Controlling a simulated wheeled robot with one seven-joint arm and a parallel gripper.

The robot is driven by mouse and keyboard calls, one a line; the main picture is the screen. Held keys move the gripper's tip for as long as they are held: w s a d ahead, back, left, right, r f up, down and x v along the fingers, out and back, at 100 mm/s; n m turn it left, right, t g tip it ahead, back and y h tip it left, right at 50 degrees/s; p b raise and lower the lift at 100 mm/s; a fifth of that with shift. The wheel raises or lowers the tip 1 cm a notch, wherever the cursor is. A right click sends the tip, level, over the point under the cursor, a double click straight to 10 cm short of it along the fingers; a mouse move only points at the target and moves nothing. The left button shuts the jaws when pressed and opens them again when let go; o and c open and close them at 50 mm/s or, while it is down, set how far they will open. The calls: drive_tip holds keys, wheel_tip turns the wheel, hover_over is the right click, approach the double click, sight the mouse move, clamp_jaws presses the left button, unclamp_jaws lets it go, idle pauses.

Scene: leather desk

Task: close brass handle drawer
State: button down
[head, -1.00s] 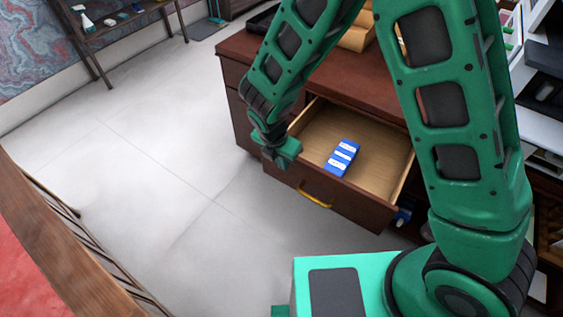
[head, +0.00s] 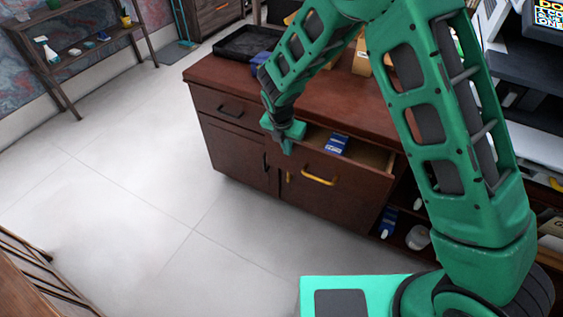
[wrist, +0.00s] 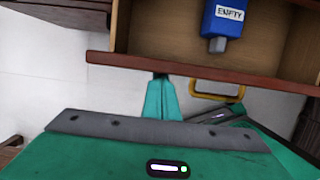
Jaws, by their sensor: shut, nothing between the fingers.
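The drawer with the brass handle (head: 318,180) is partly open at the right of the desk (head: 240,77). Its front's top edge (wrist: 120,62) crosses the wrist view, and the brass handle (wrist: 217,91) shows right of my fingers. A blue and white box (head: 334,143) lies inside; a blue item marked EMPTY (wrist: 226,20) shows in the drawer in the wrist view. My gripper (head: 288,146) is shut and empty at the left end of the drawer front. In the wrist view its fingertips (wrist: 161,78) are close against the front; I cannot tell whether they touch.
A dark-handled drawer (head: 231,107) to the left is shut. A black tray (head: 245,42) stands on the desk top. Open shelving below right holds a blue bottle (head: 387,221) and a white round item (head: 417,237). The pale floor in front of the desk is clear.

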drive_tip(key=w+d, duration=0.4)
drive_tip(key=w, duration=0.4)
drive_tip(key=shift+w+d, duration=0.2)
drive_tip(key=shift+w, duration=0.1)
drive_tip(key=shift+s, duration=0.1)
